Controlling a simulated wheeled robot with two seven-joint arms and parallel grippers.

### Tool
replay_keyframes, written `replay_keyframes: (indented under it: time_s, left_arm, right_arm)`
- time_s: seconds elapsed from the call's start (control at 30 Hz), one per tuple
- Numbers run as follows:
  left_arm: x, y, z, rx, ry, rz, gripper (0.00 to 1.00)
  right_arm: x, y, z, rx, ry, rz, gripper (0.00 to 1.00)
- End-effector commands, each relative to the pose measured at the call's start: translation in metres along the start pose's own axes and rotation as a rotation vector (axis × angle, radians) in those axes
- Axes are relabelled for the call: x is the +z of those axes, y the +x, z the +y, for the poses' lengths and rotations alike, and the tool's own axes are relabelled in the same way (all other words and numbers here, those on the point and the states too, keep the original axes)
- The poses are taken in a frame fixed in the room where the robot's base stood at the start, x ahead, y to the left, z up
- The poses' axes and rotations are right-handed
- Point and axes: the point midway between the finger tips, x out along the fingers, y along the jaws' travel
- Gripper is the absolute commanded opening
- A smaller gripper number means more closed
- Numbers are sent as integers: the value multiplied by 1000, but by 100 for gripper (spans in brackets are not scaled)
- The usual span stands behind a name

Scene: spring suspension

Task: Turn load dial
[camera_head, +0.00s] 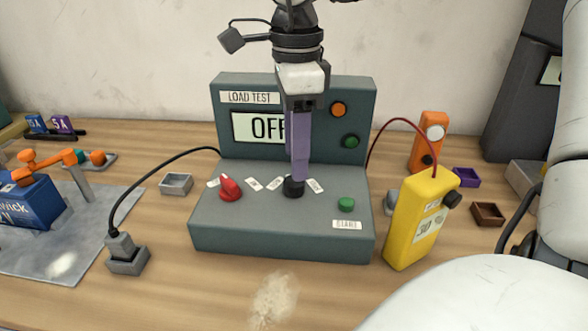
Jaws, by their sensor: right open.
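A grey-green load test box (285,235) stands in the middle of the table, its screen (257,128) partly hidden and showing "OFF". On its sloped front are a red pointer knob (230,189) at left and a black knob (293,187) in the middle, with small white labels around them. I cannot tell which knob is the load dial. My right gripper (299,177) points down from above, open, its purple finger just over the black knob; contact is unclear. A green button (346,204) sits at right above a "START" label. My left gripper is out of view.
A yellow handheld meter (418,220) stands close to the box's right side, with an orange device (428,142) behind it. At left are a cable plug block (126,255), a small grey tray (176,184) and a blue box (32,204) on a grey mat.

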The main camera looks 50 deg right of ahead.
Motion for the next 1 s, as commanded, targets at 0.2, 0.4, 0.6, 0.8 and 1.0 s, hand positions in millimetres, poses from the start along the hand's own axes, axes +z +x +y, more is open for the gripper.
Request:
replay_keyframes:
  time_s: [0.2, 0.4, 0.6, 0.8, 1.0]
  left_arm:
    - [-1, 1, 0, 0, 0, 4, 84]
    - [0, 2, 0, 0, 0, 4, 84]
    - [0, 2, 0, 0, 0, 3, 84]
    - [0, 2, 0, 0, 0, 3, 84]
    - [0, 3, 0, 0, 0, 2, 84]
  right_arm:
    - [0, 35, 0, 1, -1, 1, 48]
    - [0, 47, 0, 0, 0, 0, 48]
    - [0, 47, 0, 0, 0, -1, 48]
    - [0, 47, 0, -1, 0, -1, 22]
    - [0, 47, 0, -1, -2, -1, 6]
